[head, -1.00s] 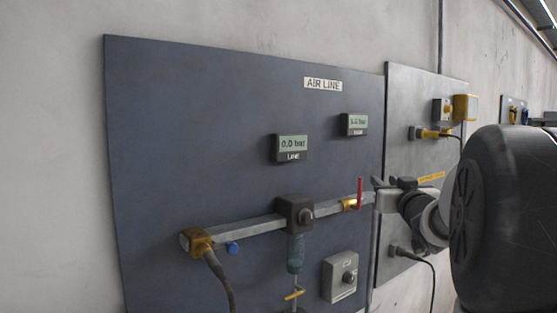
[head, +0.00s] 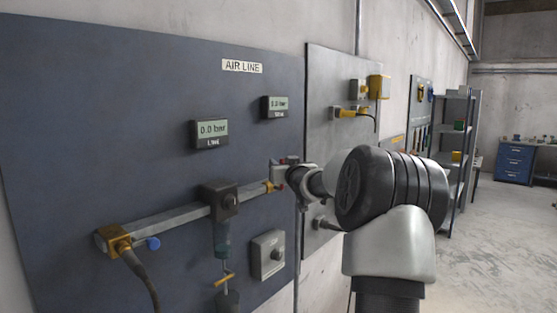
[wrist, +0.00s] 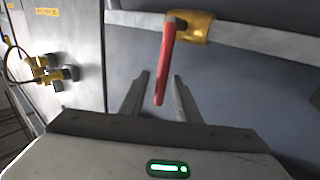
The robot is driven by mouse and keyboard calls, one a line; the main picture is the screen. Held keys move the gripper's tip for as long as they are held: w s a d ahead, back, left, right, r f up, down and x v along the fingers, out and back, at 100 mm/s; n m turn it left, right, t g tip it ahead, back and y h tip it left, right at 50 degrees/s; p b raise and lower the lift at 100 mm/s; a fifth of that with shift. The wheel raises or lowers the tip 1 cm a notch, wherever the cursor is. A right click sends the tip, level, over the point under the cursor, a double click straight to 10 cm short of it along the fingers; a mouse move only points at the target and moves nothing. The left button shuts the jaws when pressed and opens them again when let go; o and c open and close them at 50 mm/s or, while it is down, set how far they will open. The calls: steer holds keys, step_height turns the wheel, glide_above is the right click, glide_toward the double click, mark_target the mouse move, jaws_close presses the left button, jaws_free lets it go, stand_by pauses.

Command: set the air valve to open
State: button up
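The air valve has a brass body (wrist: 200,27) on a grey pipe and a red lever (wrist: 168,58). In the wrist view the lever lies across the pipe's direction, its free end between my gripper's fingers. My gripper (wrist: 161,76) is open, a finger on each side of the lever with gaps visible; I see no clear contact. In the head view my gripper (head: 284,173) is at the pipe's right end, beside the brass body (head: 268,187), and hides most of the lever. The line display (head: 210,133) reads 0.0 bar.
A second display (head: 274,107) sits above the pipe. A grey panel (head: 327,100) with yellow fittings stands to the right. Open floor lies farther right.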

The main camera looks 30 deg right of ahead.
steer(key=shift+x, duration=1.2)
jaws_close()
steer(key=shift+f, duration=0.1)
